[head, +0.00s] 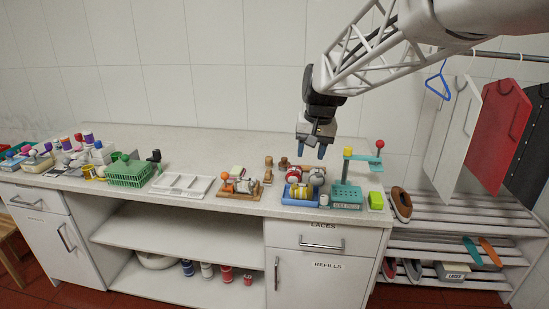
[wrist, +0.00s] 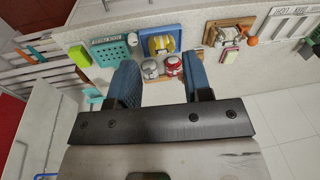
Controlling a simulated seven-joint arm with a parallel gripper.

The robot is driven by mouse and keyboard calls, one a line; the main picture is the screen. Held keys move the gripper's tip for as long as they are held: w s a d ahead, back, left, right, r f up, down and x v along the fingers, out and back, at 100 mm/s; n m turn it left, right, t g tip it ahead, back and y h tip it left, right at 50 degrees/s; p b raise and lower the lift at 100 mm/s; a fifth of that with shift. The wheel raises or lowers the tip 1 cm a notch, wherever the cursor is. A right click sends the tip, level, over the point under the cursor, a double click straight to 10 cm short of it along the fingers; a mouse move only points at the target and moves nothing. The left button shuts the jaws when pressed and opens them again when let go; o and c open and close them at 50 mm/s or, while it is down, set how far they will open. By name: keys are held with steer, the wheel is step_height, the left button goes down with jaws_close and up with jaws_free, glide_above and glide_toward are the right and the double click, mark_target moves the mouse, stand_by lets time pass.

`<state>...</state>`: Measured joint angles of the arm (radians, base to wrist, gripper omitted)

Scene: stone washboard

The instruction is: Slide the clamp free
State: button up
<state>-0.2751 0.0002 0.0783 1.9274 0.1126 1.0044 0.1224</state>
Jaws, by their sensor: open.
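My gripper (head: 312,150) hangs fingers-down above the right part of the counter. Its two blue fingers are apart with nothing between them, as the wrist view (wrist: 161,72) also shows. No part is clearly marked as the clamp. A teal fixture (head: 346,196) with a holed base and a yellow-topped post stands right of and below my gripper. A teal arm (head: 367,159) with a red ball (head: 379,144) reaches right from the post. In the wrist view the holed teal base (wrist: 110,52) lies left of my fingers; a finger may hide part of the arm.
A red tin (head: 293,174) and a grey tin (head: 316,177) stand below my gripper, behind a blue tray (head: 299,200) with a yellow roll. A green block (head: 376,200) sits at the counter's right end. A wooden board (head: 238,195) and white tray (head: 183,185) lie left.

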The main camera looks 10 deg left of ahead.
steer(key=w+a+f, duration=0.2)
steer(key=w+a, duration=0.3)
steer(key=a, duration=0.1)
steer(key=w+a+f, duration=0.3)
steer(key=w+a, duration=0.3)
steer(key=a, duration=0.1)
steer(key=n+g, duration=0.1)
steer(key=g, duration=0.1)
glide_above(225, 173)
steer(key=d, duration=0.1)
steer(key=shift+y, duration=0.4)
steer(key=f, duration=0.9)
steer(key=shift+w+d+f, duration=0.1)
steer(key=shift+w, duration=0.3)
steer(key=shift+x, duration=3.9)
steer(key=shift+w, duration=0.1)
steer(key=shift+c, duration=0.3)
